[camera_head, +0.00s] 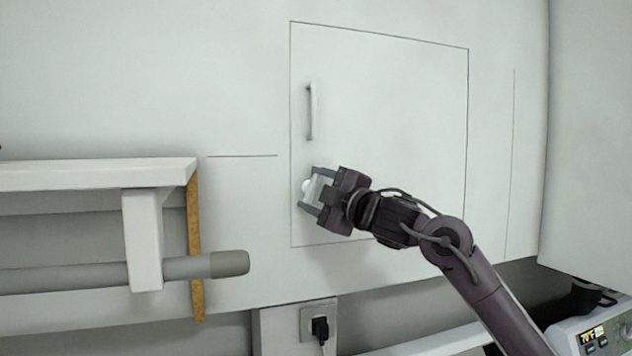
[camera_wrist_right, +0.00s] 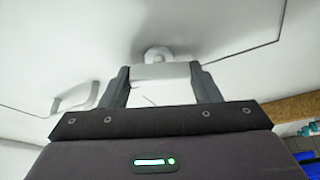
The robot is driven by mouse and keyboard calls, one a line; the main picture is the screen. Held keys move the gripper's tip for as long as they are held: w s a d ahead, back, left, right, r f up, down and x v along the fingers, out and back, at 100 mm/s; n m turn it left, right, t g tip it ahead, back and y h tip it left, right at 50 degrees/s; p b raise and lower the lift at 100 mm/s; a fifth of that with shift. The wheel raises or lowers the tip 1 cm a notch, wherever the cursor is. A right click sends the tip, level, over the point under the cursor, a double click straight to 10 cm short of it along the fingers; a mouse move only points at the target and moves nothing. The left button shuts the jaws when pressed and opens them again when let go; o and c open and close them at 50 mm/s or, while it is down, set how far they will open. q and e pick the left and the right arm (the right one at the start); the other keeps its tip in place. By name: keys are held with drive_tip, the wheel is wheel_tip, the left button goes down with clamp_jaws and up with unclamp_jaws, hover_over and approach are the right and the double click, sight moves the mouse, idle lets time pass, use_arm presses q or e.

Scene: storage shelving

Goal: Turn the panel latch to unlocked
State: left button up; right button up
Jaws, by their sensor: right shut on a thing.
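The white panel (camera_head: 410,120) is a square door outlined in the wall, flush with it. A white bar handle (camera_head: 310,112) is on its left side, and it also shows in the right wrist view (camera_wrist_right: 78,97). Below the handle is the small white panel latch (camera_head: 306,187), with a round base and a flat tab. In the right wrist view the latch tab (camera_wrist_right: 160,75) lies between my right gripper's fingers. My right gripper (camera_head: 314,191) is shut on the latch, and its fingers partly hide it. My left gripper is not in view.
A white shelf (camera_head: 80,174) with a grey rail (camera_head: 200,266) juts out at the left. A socket with a black plug (camera_head: 320,328) is below the panel. A device with a display (camera_head: 594,338) stands at the lower right. The wall around the panel is bare.

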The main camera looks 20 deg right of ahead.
drive_tip(key=n+g+p, duration=0.1)
drive_tip(key=n+p, duration=0.1)
drive_tip(key=n, duration=0.1)
drive_tip(key=shift+r, duration=0.15)
drive_tip(key=shift+n+g+p, duration=0.4)
drive_tip(key=shift+n+p, duration=0.05)
drive_tip(key=shift+n, duration=0.35)
drive_tip(key=shift+f+h, duration=0.2)
drive_tip(key=shift+h, duration=0.1)
drive_tip(key=o, duration=1)
